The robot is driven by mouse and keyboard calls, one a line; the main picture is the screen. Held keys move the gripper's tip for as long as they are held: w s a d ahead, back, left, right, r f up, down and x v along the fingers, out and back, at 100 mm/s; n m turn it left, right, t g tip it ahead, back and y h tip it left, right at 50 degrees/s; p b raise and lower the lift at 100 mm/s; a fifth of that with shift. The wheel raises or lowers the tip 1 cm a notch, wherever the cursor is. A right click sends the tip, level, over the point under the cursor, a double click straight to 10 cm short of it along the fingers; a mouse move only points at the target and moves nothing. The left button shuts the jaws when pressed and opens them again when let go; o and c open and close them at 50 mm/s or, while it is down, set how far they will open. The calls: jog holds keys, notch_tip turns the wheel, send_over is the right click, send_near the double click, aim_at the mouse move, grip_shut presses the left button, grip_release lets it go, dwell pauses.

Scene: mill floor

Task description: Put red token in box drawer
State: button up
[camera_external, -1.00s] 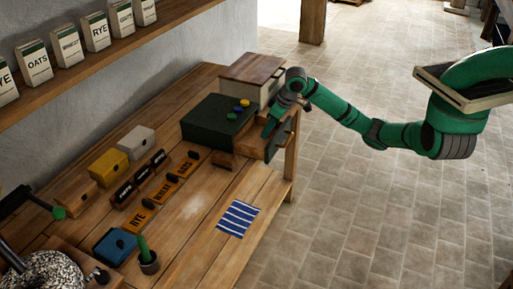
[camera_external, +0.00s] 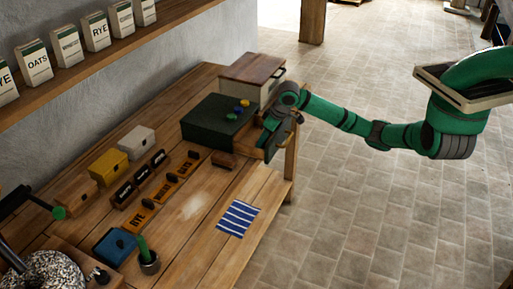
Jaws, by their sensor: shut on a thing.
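The dark green box (camera_external: 208,125) stands on the bench against the wall side, with blue and yellow tokens on its lid. Its drawer (camera_external: 250,143) is pulled out to the right, with a wooden side and a green front. My gripper (camera_external: 268,136) points down at the open drawer, with its fingers low over or inside it. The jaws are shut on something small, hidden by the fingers. No red token shows anywhere else on the bench, so the held thing appears to be the red token, though I cannot see its colour.
A wooden-lidded cabinet (camera_external: 252,69) stands behind the green box. A brown block (camera_external: 223,160) lies in front of it.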

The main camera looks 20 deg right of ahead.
jog(key=o, duration=1)
jog(key=shift+f, duration=0.1)
jog(key=v, duration=1.2)
jog(key=shift+r, duration=0.2)
